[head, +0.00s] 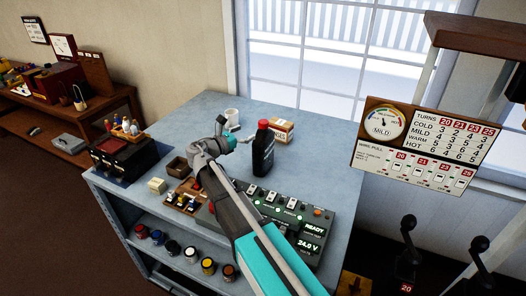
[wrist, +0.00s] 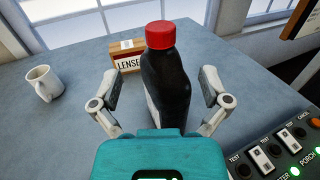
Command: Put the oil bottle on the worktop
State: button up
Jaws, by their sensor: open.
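The oil bottle (head: 263,152) is black with a red cap and a pale label. It stands upright on the blue-grey worktop (head: 325,150). In the wrist view the bottle (wrist: 166,85) stands between the two fingers of my gripper (wrist: 160,95), with a gap visible on each side. The gripper is open and holds nothing. In the head view my gripper (head: 226,136) is just left of the bottle. The bottle's lower part is hidden behind my gripper's body in the wrist view.
A box marked LENSES (wrist: 125,60) stands behind the bottle, and a white mug (wrist: 43,83) is to the left. A switch panel (head: 290,215) with a READY display stands in front. A dark toolbox (head: 124,152) is on the worktop's left; the right side is clear.

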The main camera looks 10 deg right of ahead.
aim_at(264, 122)
jog(key=shift+x, duration=1.75)
jog(key=shift+x, duration=2.6)
jog(key=shift+f, duration=0.15)
grip_shut()
